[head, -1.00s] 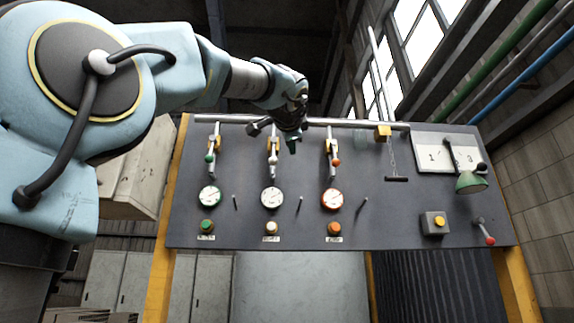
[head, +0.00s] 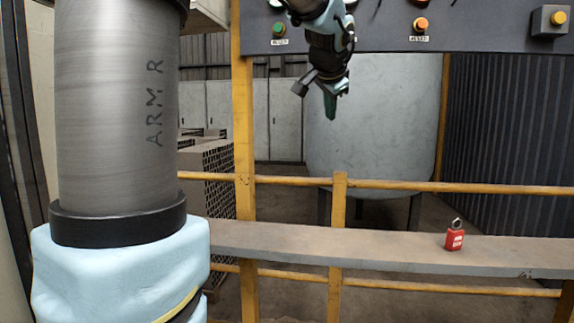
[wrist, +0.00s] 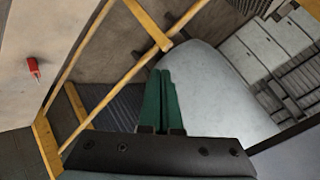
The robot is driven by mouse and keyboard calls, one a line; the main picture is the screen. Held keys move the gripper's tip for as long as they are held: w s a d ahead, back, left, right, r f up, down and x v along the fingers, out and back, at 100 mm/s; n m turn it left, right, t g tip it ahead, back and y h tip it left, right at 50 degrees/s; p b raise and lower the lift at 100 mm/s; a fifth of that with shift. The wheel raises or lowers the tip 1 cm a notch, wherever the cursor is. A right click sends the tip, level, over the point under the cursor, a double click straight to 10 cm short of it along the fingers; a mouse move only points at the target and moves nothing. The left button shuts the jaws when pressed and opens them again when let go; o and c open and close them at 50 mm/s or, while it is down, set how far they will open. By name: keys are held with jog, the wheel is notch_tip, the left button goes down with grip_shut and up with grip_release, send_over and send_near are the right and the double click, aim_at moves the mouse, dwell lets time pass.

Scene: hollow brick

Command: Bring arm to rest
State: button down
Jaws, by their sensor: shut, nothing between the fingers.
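My gripper (head: 330,104) hangs below the lower edge of the dark control panel (head: 470,32) in the head view, in front of the grey tank. Its green fingers point down. In the wrist view my gripper (wrist: 160,75) shows its two green fingers side by side and touching, with nothing between them. My arm comes down from the top of the head view, and its middle links are out of the picture.
A grey ledge (head: 350,243) runs across the front with a red padlock (head: 455,236) on its right part, also in the wrist view (wrist: 33,68). Yellow rails (head: 400,185) stand behind it. A grey tank (head: 375,125) and hollow bricks (head: 207,170) are further back.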

jog(key=s+a+f+n+g+y, duration=0.1)
jog(key=s+a+f+n+g, duration=0.25)
jog(key=f, duration=0.75)
jog(key=s+a+f+n+g+y, duration=0.15)
jog(key=s+a+f, duration=0.25)
jog(key=a+f, duration=0.5)
jog(key=s+a+f+n+g, duration=0.1)
jog(key=s+a+f+n, duration=0.1)
jog(key=s+f, duration=0.4)
jog(key=s+a+f+n+g, duration=0.2)
jog(key=s+f+n, duration=0.2)
jog(key=s+f, duration=0.3)
jog(key=shift+s+a+f+h, duration=0.15)
jog(key=shift+a+f+h, duration=0.25)
jog(key=shift+f, duration=0.3)
